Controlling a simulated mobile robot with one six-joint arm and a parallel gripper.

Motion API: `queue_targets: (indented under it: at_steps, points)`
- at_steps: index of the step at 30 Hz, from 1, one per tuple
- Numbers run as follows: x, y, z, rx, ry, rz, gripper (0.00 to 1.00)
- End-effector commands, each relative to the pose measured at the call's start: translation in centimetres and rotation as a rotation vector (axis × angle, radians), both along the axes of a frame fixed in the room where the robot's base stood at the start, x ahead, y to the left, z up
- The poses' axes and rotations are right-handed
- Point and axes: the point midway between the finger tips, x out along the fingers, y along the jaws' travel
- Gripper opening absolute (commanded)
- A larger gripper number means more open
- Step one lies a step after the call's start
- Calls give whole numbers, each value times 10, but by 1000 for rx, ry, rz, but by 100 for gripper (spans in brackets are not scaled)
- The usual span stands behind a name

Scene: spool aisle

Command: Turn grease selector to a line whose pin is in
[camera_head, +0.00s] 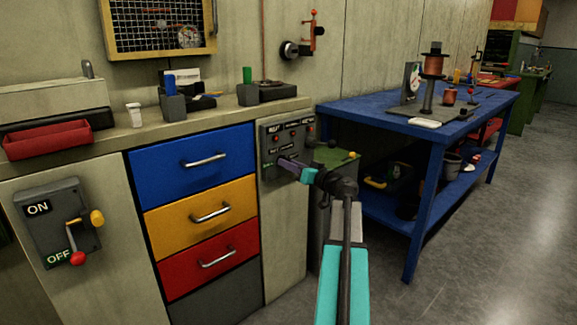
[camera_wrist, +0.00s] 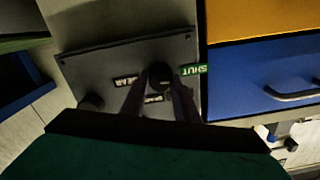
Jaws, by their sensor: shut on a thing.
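A dark grey control panel (camera_head: 288,132) is fixed to the cabinet front at the right end, with several red dots and small white labels. The same panel (camera_wrist: 105,62) shows upside down in the wrist view, with a green SHUT label (camera_wrist: 194,70) at its edge. My gripper (camera_head: 284,161) reaches the lower part of the panel. In the wrist view its two fingers (camera_wrist: 160,87) close around a round black knob (camera_wrist: 160,74). The knob's pointing and the label wording are too dark or blocked to read surely. Another dark knob (camera_wrist: 92,102) sits apart on the panel.
Blue (camera_head: 190,162), yellow and red drawers are left of the panel. A blue workbench (camera_head: 435,115) stands to the right. An ON/OFF box (camera_head: 55,222) with a red-ended lever is at far left. The floor at right is clear.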

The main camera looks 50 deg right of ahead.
Motion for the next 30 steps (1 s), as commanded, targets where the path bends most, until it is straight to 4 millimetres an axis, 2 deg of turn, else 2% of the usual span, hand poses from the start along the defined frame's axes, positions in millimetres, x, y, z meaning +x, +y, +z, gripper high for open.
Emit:
queue_targets:
  at_steps: [21, 30]
  points:
    - [2, 0, 6, 625, -47, 1, 5]
    - [2, -1, 5, 834, -62, -1, 5]
